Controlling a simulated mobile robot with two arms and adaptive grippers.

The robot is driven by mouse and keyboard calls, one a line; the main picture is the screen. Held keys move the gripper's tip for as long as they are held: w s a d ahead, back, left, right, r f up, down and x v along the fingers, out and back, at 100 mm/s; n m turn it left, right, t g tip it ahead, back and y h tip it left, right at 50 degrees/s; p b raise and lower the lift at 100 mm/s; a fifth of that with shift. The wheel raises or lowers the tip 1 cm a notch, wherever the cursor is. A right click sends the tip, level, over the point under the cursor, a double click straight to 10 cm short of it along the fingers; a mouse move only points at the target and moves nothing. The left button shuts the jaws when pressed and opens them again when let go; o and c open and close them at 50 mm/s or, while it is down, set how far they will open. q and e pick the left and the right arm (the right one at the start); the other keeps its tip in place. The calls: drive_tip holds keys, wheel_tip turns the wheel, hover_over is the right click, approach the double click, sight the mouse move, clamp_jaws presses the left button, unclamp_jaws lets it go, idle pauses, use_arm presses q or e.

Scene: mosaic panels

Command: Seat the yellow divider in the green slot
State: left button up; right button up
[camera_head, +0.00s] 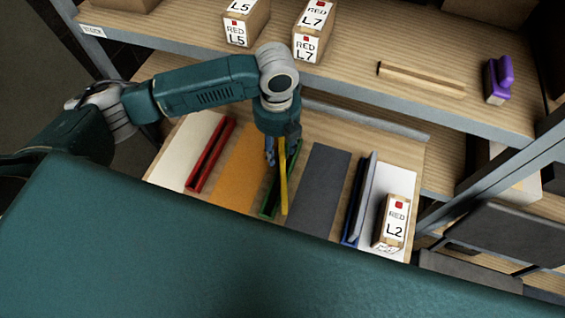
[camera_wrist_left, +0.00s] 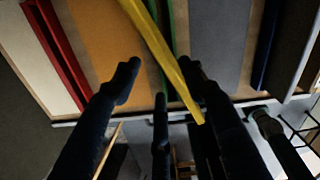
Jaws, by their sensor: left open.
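The yellow divider (camera_head: 284,190) is a long thin strip at the green slot (camera_head: 268,207) on the wooden board. In the left wrist view the yellow divider (camera_wrist_left: 168,60) runs at a slant to the green slot (camera_wrist_left: 167,42), its near end passing close to the right finger. I cannot tell whether any of its lower edge is inside the slot. My left gripper (camera_head: 276,158) is right over the divider's far part. It is open, with its dark fingers (camera_wrist_left: 158,82) spread in the left wrist view. My right gripper is not in view.
The board holds a red slot (camera_head: 210,157), an orange panel (camera_head: 238,165), a dark panel (camera_head: 317,185) and a blue slot (camera_head: 352,205) with a grey divider (camera_head: 366,190). An L2 box (camera_head: 392,222) stands at right. The shelf behind carries boxes, a wooden bar (camera_head: 420,78) and a purple object (camera_head: 498,78).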

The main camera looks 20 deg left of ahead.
sight(282, 166)
use_arm(q)
drive_tip(key=f, duration=0.2)
drive_tip(key=f+p, duration=0.1)
drive_tip(key=shift+s+d+f, duration=0.2)
drive_tip(key=shift+d+f, duration=0.15)
drive_tip(key=shift+d, duration=0.05)
drive_tip(key=shift+f, duration=0.35)
drive_tip(key=shift+c, duration=0.3)
clamp_jaws()
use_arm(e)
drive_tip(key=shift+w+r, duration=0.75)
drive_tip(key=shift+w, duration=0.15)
